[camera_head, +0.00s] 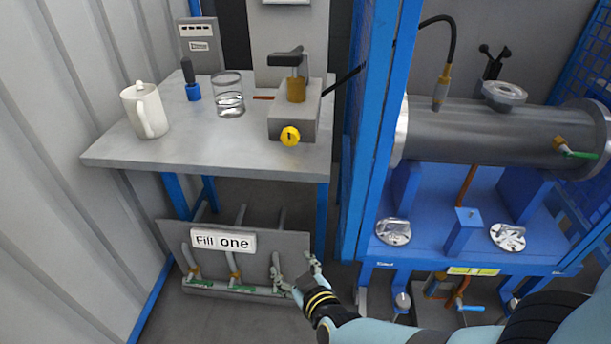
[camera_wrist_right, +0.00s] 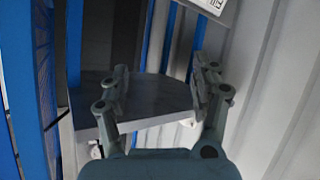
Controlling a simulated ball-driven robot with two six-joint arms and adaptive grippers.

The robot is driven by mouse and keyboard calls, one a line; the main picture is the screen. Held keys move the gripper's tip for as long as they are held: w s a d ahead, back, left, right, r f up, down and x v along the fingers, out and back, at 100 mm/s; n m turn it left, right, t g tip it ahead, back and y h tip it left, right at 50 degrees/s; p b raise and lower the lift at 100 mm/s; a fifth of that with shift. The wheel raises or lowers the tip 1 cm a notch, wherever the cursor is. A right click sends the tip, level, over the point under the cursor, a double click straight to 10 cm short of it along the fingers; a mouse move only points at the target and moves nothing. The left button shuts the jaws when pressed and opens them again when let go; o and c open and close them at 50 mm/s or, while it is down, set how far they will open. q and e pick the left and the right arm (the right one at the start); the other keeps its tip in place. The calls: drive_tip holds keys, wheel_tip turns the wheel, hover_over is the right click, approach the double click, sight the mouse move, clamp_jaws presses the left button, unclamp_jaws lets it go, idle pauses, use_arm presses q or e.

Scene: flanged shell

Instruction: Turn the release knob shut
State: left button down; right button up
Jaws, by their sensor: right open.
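A round yellow knob (camera_head: 290,136) with a dark mark sits on the front of a grey block (camera_head: 294,118) on the table; I take it to be the release knob. A black lever on a brass stem (camera_head: 296,88) stands on top of the block. My right gripper (camera_head: 297,270) is low in front of the table, below the knob and well apart from it. Its two fingers also show in the right wrist view (camera_wrist_right: 160,80), spread with nothing between them. The knob cannot be made out in that view. My left gripper is out of view.
The grey table (camera_head: 190,157) also holds a white mug (camera_head: 144,110), a glass (camera_head: 228,95) and a blue-based black-handled tool (camera_head: 191,80). Below is a "Fill one" panel (camera_head: 223,240) with green-handled valves. A blue post (camera_head: 370,130) and a steel cylinder (camera_head: 480,135) stand right.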

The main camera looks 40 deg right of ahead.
drive_tip(key=s+f+g+y, duration=0.1)
drive_tip(key=s+f, duration=0.3)
drive_tip(key=shift+s+a+f+n, duration=0.2)
drive_tip(key=shift+a+f+n, duration=0.05)
drive_tip(key=shift+a+n, duration=0.05)
drive_tip(key=s+d+f+g+b, duration=0.1)
drive_tip(key=s+f+g, duration=0.2)
drive_tip(key=s, duration=0.8)
drive_tip(key=s+d+f+g+y, duration=0.1)
drive_tip(key=s+f+g, duration=0.3)
drive_tip(key=s, duration=0.7)
drive_tip(key=s+d+f+g+b, duration=0.1)
drive_tip(key=s+d+f+g, duration=0.1)
drive_tip(key=s+f, duration=0.5)
drive_tip(key=s+g, duration=0.1)
drive_tip(key=s, duration=0.3)
drive_tip(key=shift+s+f+n+g+y+b, duration=0.2)
drive_tip(key=shift+f+n+g+y+b, duration=0.1)
drive_tip(key=shift+y, duration=0.1)
